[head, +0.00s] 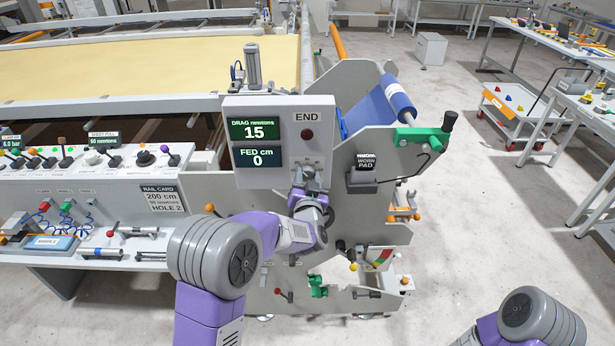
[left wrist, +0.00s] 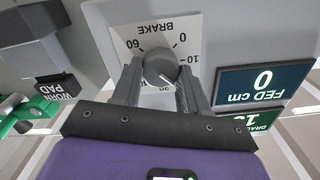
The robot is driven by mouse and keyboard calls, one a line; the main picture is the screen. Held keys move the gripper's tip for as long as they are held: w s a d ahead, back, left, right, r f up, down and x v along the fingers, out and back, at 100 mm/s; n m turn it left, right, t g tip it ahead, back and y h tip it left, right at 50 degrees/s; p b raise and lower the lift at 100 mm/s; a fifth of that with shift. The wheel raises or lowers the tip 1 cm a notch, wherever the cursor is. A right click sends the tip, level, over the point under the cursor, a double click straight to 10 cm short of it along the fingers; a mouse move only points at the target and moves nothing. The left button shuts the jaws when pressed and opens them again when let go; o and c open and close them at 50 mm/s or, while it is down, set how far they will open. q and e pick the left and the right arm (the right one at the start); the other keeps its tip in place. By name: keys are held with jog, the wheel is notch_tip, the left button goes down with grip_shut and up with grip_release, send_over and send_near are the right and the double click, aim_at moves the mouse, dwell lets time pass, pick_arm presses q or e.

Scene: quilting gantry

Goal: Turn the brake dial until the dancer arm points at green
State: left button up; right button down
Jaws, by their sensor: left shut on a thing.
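The brake dial (left wrist: 160,68) is a round grey knob on a white BRAKE scale plate (left wrist: 125,28), seen upside down in the left wrist view. Its white pointer line lies just past the 10 mark, towards the higher numbers. My left gripper (left wrist: 158,82) is shut on the dial, one finger on each side. In the head view my left gripper (head: 312,172) hides the dial below the display. A small coloured sector (head: 384,258) with red and green shows at the lower right of the machine. The dancer arm's pointing is too small to tell. My right gripper is outside the view.
The display panel (head: 257,143) reads DRAG newtons 15 and FED cm 0. A WORN PAD holder (head: 364,178) and a green crank (head: 424,135) stand to the right of the dial. A lever console (head: 95,160) lies left.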

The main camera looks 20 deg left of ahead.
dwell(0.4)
pick_arm(q)
jog(key=o, duration=1.1)
jog(key=shift+c, duration=0.2)
jog(key=v, duration=0.7)
jog(key=shift+s, duration=0.3)
jog(key=shift+d, duration=0.1)
